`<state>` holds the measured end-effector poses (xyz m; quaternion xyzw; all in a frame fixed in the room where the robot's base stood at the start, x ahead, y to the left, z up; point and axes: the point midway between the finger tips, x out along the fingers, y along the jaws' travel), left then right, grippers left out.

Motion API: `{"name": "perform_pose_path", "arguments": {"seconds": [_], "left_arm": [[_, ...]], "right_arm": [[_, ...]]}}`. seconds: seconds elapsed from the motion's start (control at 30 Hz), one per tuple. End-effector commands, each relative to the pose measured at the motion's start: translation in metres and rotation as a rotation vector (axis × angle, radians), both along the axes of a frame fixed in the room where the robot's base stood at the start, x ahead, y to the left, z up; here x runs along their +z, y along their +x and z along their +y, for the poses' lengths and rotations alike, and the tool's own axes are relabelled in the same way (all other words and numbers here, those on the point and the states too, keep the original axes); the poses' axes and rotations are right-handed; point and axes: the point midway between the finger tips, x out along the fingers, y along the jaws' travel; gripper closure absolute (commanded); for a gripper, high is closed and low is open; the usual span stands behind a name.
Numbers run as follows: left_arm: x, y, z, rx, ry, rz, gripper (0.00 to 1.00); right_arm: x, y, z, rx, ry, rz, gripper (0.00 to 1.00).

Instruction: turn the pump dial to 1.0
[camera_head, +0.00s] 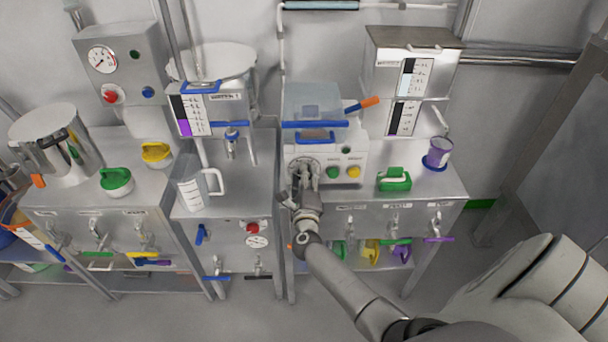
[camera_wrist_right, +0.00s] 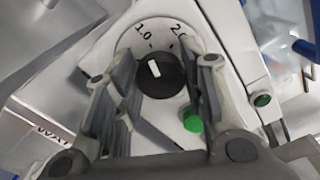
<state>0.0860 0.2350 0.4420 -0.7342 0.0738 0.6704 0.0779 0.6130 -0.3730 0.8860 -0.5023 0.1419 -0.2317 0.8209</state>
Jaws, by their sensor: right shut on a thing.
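The pump (camera_head: 353,150) is a white unit with a clear cover, on the right-hand steel bench. Its pump dial (camera_wrist_right: 160,75) is a round black knob with a white pointer mark, on a pale scale plate showing 1.0 and 2.0. The pointer is tilted slightly left of straight up in the right wrist view, toward the tick by the 1.0. My right gripper (camera_head: 305,181) is at the pump's front and hides most of the dial in the head view. My left gripper is out of view.
Green (camera_head: 332,172) and yellow (camera_head: 353,172) buttons sit just right of the dial. A blue-edged tray (camera_head: 315,125) juts above it. A green-handled item (camera_head: 394,179) and a purple cup (camera_head: 438,153) stand to the right. A measuring jug (camera_head: 193,190) stands to the left.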

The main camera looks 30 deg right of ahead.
Motion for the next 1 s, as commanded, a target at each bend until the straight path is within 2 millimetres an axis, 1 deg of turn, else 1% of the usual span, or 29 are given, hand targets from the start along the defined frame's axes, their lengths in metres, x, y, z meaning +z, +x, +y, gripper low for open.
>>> {"name": "perform_pose_path", "arguments": {"seconds": [0.23, 0.63, 0.67, 0.8, 0.83, 1.0], "left_arm": [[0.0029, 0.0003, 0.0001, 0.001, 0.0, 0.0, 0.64], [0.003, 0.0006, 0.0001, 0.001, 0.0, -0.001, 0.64], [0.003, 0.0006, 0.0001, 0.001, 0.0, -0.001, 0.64], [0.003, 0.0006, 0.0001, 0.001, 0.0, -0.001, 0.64], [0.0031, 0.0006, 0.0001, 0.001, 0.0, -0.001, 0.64], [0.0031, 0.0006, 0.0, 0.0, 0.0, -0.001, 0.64]], "right_arm": [[-0.0015, -0.0003, 0.0007, 0.001, -0.04, 0.028, 0.86], [-0.0017, -0.0003, 0.0007, 0.001, -0.045, 0.031, 0.86], [-0.0018, -0.0003, 0.0007, 0.001, -0.045, 0.031, 0.59], [-0.0014, -0.0002, 0.0006, 0.001, -0.045, 0.03, 0.41], [-0.0012, -0.0001, 0.0006, 0.001, -0.045, 0.03, 0.4], [-0.0008, 0.0, 0.0003, 0.0, -0.046, 0.029, 0.4]]}}
